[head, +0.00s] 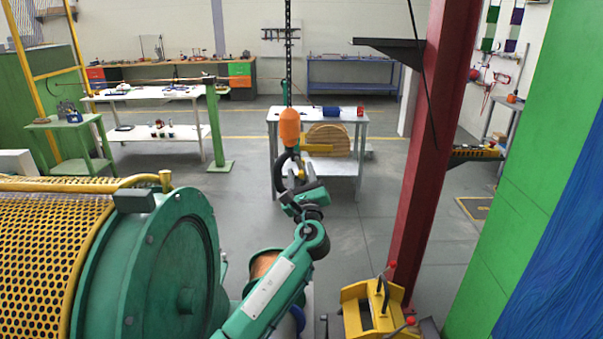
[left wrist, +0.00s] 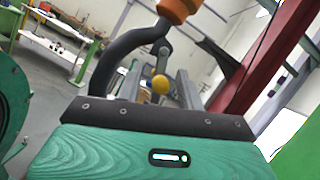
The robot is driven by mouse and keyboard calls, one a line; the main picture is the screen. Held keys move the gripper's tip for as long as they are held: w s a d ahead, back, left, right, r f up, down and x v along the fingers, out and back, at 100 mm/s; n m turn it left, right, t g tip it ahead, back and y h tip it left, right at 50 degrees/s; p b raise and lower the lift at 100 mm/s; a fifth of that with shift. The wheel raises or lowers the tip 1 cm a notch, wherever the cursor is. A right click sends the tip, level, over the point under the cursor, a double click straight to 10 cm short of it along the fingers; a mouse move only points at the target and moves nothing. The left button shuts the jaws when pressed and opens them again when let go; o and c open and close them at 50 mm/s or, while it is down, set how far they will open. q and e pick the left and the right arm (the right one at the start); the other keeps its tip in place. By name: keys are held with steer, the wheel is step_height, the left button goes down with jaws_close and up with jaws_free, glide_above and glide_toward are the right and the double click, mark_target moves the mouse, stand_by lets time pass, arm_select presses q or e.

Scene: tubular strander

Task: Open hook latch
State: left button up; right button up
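A large dark hook (head: 281,170) hangs below an orange hook block (head: 289,127) on a chain in the head view. In the left wrist view the hook (left wrist: 112,62) curves down on the left under the orange block (left wrist: 178,8). A small latch lever with a yellow ball (left wrist: 160,84) at its end hangs beside the hook. My left gripper (head: 296,172) is raised at the hook. In the left wrist view its two grey fingers (left wrist: 161,88) stand apart, with the yellow ball seen between them. Contact with the ball cannot be told. My right gripper is not in view.
A green drum machine with a yellow mesh guard (head: 60,262) fills the lower left. A red column (head: 430,150) stands to the right. A table (head: 345,117) with a wooden reel is behind the hook. A yellow stand (head: 370,315) is at the lower right.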

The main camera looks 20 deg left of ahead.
arm_select(q)
steer(key=shift+c, duration=0.7)
jaws_close()
